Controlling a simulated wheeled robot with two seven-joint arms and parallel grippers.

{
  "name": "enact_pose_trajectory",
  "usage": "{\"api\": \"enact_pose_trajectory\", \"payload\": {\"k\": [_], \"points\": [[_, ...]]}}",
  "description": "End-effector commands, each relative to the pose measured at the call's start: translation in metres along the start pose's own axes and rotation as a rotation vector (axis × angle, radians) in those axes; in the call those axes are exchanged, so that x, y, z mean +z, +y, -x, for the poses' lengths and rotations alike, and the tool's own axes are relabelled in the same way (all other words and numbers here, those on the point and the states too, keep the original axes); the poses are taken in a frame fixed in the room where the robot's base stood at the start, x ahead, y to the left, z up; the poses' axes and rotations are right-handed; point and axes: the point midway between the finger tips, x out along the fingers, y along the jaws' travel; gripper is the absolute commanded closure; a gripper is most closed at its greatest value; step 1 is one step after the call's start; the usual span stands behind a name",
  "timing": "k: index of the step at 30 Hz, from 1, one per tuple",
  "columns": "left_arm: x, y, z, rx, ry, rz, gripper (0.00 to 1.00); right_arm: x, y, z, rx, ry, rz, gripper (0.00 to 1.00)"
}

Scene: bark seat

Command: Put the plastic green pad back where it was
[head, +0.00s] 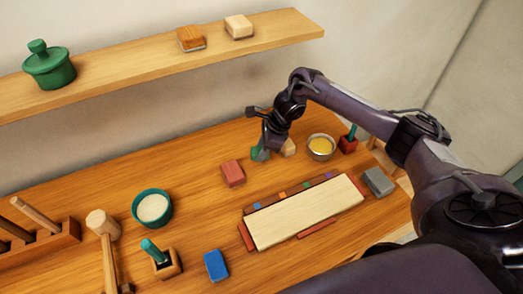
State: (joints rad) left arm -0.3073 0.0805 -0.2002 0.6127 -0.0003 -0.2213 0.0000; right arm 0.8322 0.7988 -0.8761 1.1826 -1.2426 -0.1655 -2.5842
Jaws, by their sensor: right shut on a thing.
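The green pad (261,154) is small and shows at the tips of my right gripper (267,143), over the back middle of the table. My right gripper is shut on the pad, and its fingers hide part of it. Whether the pad touches the table I cannot tell. A cream block (287,147) stands just right of the gripper, and a red block (233,174) lies to the front left of it. My left gripper is not in view.
A pale board (305,211) with coloured pieces around it lies in front. A metal bowl of yellow stuff (321,147), grey block (378,181), blue block (216,265), teal bowl (167,211) and mallet (103,225) stand around. A shelf (130,75) runs above. Bare table lies left of the red block.

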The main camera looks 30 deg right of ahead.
Motion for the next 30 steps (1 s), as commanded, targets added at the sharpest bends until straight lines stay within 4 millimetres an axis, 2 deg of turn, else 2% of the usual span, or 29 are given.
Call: {"api": "enact_pose_trajectory", "payload": {"k": [3, 7, 17, 18, 22, 30], "points": [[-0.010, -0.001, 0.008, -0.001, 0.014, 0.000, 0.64, -0.005, 0.001, -0.014, 0.002, -0.001, -0.003, 0.82], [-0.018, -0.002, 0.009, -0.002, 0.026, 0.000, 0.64, -0.009, 0.000, -0.021, 0.000, -0.001, -0.001, 0.82], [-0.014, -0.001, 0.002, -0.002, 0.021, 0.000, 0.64, -0.010, 0.000, -0.024, -0.001, 0.000, 0.000, 0.82], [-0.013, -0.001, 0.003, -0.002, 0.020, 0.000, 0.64, -0.010, 0.000, -0.024, 0.000, 0.000, 0.000, 0.61], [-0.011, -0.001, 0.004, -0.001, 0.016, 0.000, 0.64, -0.009, 0.000, -0.023, 0.000, 0.000, -0.001, 0.44], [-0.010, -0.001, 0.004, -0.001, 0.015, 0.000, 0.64, -0.009, 0.000, -0.022, 0.000, 0.000, -0.001, 0.42]]}}
